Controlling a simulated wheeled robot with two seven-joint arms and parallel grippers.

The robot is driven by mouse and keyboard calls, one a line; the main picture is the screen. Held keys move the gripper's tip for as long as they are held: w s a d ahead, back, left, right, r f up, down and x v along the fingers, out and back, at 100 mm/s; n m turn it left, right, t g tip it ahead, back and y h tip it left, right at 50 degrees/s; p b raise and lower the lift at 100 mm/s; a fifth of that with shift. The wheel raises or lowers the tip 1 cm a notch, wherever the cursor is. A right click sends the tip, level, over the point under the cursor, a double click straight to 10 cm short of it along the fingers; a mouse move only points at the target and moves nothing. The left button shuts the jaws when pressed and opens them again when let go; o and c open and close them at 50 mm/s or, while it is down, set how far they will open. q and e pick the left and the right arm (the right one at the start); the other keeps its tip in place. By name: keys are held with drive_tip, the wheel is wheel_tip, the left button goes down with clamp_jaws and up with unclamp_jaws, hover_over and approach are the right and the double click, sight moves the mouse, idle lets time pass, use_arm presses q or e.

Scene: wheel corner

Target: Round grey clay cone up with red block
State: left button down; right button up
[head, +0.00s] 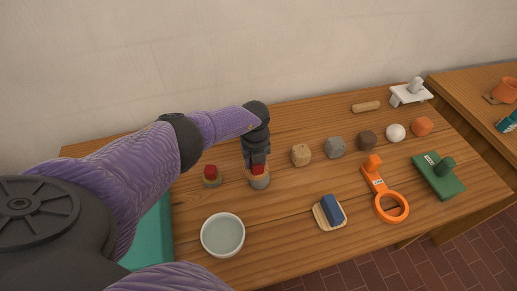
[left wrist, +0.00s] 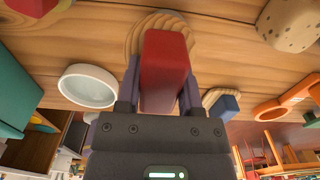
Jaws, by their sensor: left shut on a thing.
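My left gripper (head: 257,164) is shut on a red block (head: 258,170), pointing down over the left part of the table. The block also shows upright between the fingers in the left wrist view (left wrist: 165,65). Right below the block in the head view is a small round greyish piece (head: 260,183); I cannot tell whether the block touches it or whether it is a clay cone. In the left wrist view a round wooden piece (left wrist: 147,22) shows behind the block. A grey clay lump (head: 335,147) sits in the row to the right. My right gripper is not in view.
A second red-topped round piece (head: 211,176) stands just left of the gripper. A pale bowl (head: 223,235) is in front. A blue block on a wooden board (head: 332,211), an orange ring tool (head: 391,207) and a green stand (head: 440,175) lie to the right.

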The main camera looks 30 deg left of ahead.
use_arm(q)
drive_tip(key=shift+s+r, duration=0.1)
drive_tip(key=shift+s, duration=0.05)
drive_tip(key=shift+s+d+p, duration=0.35)
drive_tip(key=shift+d+p, duration=0.05)
drive_tip(key=shift+p, duration=0.25)
drive_tip(key=shift+d, duration=0.1)
drive_tip(key=shift+w+d, duration=0.2)
drive_tip(key=shift+d, duration=0.35)
wheel_tip(320, 180, up, 6)
drive_tip(key=p, duration=0.5)
drive_tip(key=shift+r+p, duration=0.1)
drive_tip(key=shift+p, duration=0.25)
drive_tip(key=shift+f, duration=0.2)
